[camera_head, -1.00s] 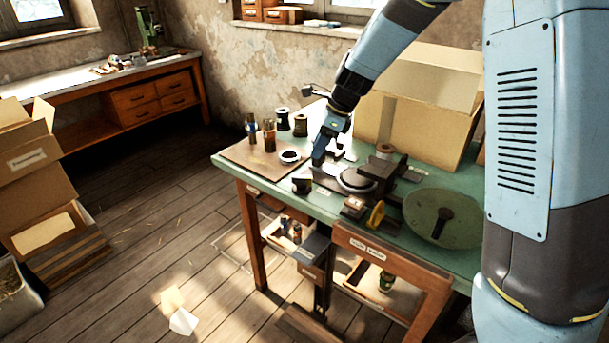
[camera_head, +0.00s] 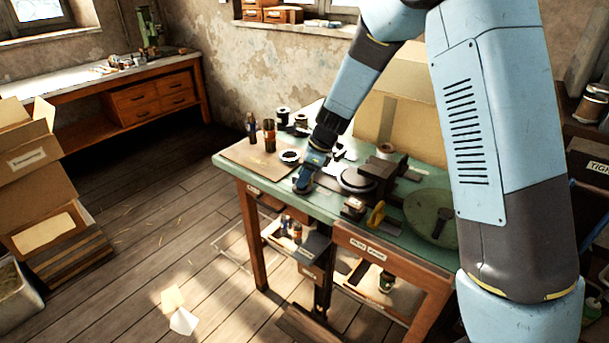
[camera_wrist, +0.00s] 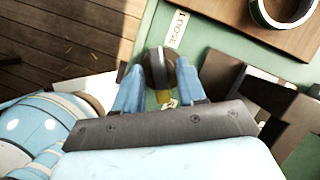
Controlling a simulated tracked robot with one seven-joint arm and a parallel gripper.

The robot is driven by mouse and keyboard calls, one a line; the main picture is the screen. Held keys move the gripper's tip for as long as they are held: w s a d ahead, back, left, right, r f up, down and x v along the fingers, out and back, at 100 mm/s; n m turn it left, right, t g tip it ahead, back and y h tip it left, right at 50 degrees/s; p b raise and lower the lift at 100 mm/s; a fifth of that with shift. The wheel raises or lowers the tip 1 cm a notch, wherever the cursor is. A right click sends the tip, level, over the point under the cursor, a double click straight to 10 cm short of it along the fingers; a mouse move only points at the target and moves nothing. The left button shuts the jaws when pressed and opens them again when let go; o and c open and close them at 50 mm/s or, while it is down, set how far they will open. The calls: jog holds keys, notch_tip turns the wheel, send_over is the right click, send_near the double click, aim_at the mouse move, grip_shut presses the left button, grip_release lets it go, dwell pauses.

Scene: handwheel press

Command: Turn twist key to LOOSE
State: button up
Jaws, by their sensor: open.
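The twist key shows in the wrist view as a dark rounded knob (camera_wrist: 158,62) at the front edge of the green table. A pale label reading LOOSE (camera_wrist: 175,28) lies just beyond it. My gripper (camera_wrist: 160,75) is open, with one blue finger on each side of the knob. I cannot tell whether either finger touches it. In the head view my gripper (camera_head: 303,184) is low over the table's left front part and hides most of the knob. A small yellow mark (camera_wrist: 165,98) shows between the fingers; what it belongs to is unclear.
A brown board (camera_head: 255,160) with bottles and a white ring (camera_head: 289,156) lies left of my gripper. A large cardboard box (camera_head: 415,125) is behind.

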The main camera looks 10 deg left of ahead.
grip_shut()
dwell(0.5)
